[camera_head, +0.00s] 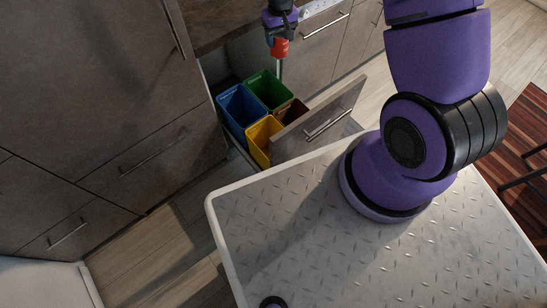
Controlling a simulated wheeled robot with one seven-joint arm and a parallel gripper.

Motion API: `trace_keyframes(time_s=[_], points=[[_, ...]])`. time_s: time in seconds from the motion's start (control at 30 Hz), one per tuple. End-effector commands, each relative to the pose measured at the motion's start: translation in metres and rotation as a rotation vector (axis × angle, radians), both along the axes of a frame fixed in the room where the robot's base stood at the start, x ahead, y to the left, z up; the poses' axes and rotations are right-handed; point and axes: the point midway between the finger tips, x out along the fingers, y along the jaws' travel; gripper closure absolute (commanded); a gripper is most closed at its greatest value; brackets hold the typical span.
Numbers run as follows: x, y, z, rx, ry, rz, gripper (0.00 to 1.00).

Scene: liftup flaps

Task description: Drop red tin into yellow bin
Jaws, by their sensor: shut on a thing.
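The red tin (280,47) is held between the fingers of my gripper (280,38), which points downward near the top middle of the head view. My gripper is shut on the tin and partly covers its upper part. The yellow bin (259,136) stands in the pulled-out drawer, at its front left as pictured. The tin shows above the bins in the picture, up and to the right of the yellow bin. Its height over them is hard to tell.
The drawer also holds a blue bin (239,108), a green bin (269,90) and a brown bin (291,111). The open drawer front (325,118) stands beside the bins. Closed cabinets (95,100) fill the left. A striped rug (520,150) lies at the right.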

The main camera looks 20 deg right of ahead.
Motion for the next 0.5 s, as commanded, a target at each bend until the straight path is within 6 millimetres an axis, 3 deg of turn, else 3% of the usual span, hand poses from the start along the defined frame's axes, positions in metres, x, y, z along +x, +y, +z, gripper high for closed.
trace_keyframes(time_s=[0.1, 0.5], points=[[0.0011, 0.0002, 0.0078, 0.000, -0.001, 0.000, 0.62], [0.0009, 0.0004, 0.0074, 0.000, 0.000, 0.001, 0.62]])
